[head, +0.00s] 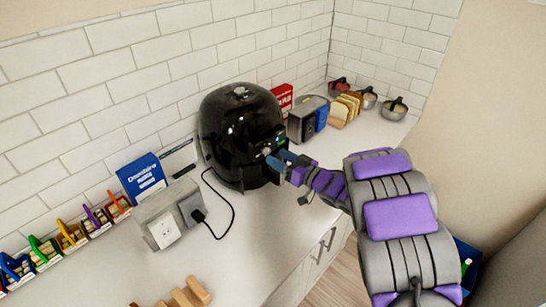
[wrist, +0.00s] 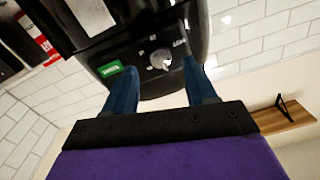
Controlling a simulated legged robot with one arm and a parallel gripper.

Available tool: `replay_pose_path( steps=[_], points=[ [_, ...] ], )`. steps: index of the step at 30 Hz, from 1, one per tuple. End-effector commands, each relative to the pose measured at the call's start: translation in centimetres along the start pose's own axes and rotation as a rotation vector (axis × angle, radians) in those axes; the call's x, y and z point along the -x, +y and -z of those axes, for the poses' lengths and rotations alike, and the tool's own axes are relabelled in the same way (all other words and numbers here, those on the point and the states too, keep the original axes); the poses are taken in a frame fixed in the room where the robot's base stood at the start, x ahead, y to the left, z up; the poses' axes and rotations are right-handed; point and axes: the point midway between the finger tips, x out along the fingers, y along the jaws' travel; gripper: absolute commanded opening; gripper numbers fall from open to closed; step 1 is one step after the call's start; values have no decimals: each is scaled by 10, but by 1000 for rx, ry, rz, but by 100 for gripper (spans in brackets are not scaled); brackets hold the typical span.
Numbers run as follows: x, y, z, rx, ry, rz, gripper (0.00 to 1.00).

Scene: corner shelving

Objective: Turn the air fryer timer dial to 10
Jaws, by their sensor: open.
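The black air fryer (head: 238,125) stands upright on the counter, plugged in by a black cable. Its silver timer dial (wrist: 160,59) shows in the wrist view on the black front panel, with pale markings around it too small to read. A green label or light (wrist: 110,69) sits to the left of the dial. My gripper (wrist: 152,75) is open, with its two blue fingers on either side of the dial in the picture. I cannot tell whether they touch the panel. In the head view my gripper (head: 278,161) is at the front of the air fryer and partly hides it.
A grey outlet box (head: 165,212) and a blue box (head: 142,177) stand left of the air fryer. A toaster (head: 308,118), a red box (head: 283,97), bread slices (head: 345,108) and several bowls (head: 394,108) stand to its right. The counter (head: 240,240) in front is mostly clear.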

Motion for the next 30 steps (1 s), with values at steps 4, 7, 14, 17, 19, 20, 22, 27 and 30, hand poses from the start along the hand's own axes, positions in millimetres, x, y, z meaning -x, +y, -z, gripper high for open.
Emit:
replay_pose_path(
  steps=[4,7,14,17,19,20,22,27,30],
  points=[
    [-20,-1,-2,-3,1,3,56],
    [-27,0,-1,-1,0,1,56],
    [-32,0,0,-1,-1,0,56],
    [-32,0,0,-1,-1,-1,56],
    [-32,0,0,-1,0,0,53],
    [-32,0,0,-1,0,0,50],
    [-32,0,0,-1,0,0,44],
    [-32,0,0,-1,0,-1,27],
    [-32,0,0,-1,0,-1,18]
  ],
)
